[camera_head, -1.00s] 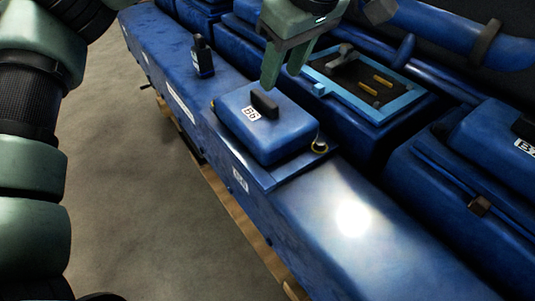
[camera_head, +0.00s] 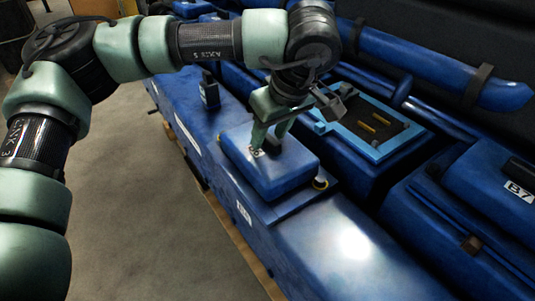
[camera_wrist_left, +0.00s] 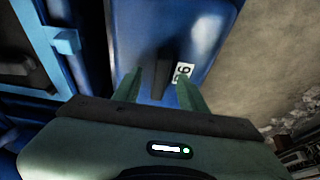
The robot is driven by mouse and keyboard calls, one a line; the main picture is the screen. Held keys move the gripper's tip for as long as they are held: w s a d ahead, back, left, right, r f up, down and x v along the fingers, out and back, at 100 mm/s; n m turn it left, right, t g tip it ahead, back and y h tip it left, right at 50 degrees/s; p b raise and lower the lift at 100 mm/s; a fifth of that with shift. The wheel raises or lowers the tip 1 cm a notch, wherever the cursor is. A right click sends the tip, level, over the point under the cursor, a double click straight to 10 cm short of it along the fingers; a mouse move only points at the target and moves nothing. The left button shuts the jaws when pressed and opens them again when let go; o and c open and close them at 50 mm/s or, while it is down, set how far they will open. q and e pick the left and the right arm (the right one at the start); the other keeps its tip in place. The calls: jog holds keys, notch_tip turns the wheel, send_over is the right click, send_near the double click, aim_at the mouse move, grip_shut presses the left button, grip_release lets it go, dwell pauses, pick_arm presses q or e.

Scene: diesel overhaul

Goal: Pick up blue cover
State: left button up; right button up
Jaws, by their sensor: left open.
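The blue cover (camera_head: 285,172) is a rounded box lid lying on the flat blue ledge of the engine. Its dark handle and white label are mostly hidden behind my gripper in the head view. In the left wrist view the cover (camera_wrist_left: 205,35) shows its dark upright handle (camera_wrist_left: 162,75) and a label reading in part "6". My left gripper (camera_head: 267,145) is over the cover, pointing down. Its green fingers (camera_wrist_left: 160,85) are open, one on each side of the handle, and I cannot tell whether they touch it. My right gripper is not in view.
A light-blue framed opening (camera_head: 372,150) with yellow parts inside lies behind the cover. Another cover labelled B7 (camera_head: 518,190) is at the right. Bare floor (camera_head: 150,220) lies in front.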

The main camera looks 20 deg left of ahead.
pick_arm(q)
grip_shut()
jog(key=shift+r, duration=0.15)
dwell(1.1)
